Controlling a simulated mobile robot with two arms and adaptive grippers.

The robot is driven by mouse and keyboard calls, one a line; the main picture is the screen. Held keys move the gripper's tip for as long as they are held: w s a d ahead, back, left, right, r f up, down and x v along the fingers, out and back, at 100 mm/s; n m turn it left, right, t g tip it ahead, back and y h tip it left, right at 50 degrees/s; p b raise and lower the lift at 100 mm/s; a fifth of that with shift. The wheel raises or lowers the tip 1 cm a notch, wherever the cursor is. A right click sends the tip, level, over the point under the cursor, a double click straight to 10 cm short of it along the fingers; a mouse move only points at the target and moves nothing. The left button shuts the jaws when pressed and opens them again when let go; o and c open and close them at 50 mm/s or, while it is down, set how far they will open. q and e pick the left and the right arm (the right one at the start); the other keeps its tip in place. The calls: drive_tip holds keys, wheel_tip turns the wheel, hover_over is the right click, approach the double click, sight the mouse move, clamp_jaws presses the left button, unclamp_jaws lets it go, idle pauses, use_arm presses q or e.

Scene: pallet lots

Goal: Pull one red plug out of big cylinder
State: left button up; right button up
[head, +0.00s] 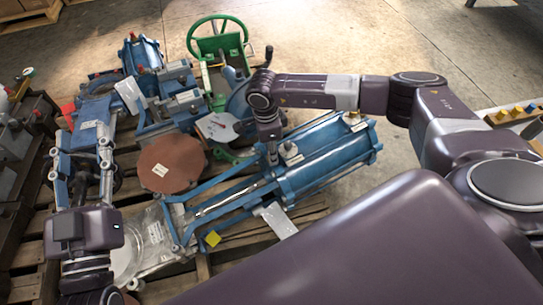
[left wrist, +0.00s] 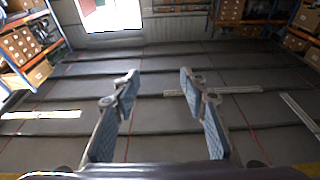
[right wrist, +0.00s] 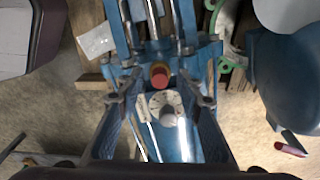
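The big blue cylinder (head: 325,165) lies on the pallet under my right arm in the head view. In the right wrist view, a red plug (right wrist: 160,75) stands on the cylinder's blue end block, just beyond and between the fingertips. My right gripper (right wrist: 160,100) is open around empty space and points down at the cylinder. It also shows in the head view (head: 271,158), where the red plug cannot be made out. My left gripper (head: 80,150) is open and empty at the left. The left wrist view shows its spread fingers (left wrist: 159,82).
Another red plug (right wrist: 290,148) shows at the right wrist view's right side. A green handwheel (head: 217,38), a brown disc (head: 172,165) and blue valve parts crowd the pallet. Open floor lies beyond.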

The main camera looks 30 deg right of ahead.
use_arm(q)
drive_tip(key=shift+s+r+t, duration=0.25)
drive_tip(key=shift+r+t, duration=0.15)
drive_tip(key=shift+r, duration=0.35)
use_arm(e)
drive_tip(key=shift+f, duration=0.2)
use_arm(q)
drive_tip(key=shift+w+f, duration=0.1)
drive_tip(key=shift+f, duration=0.25)
use_arm(e)
drive_tip(key=shift+c, duration=0.2)
idle(0.4)
clamp_jaws()
idle(0.4)
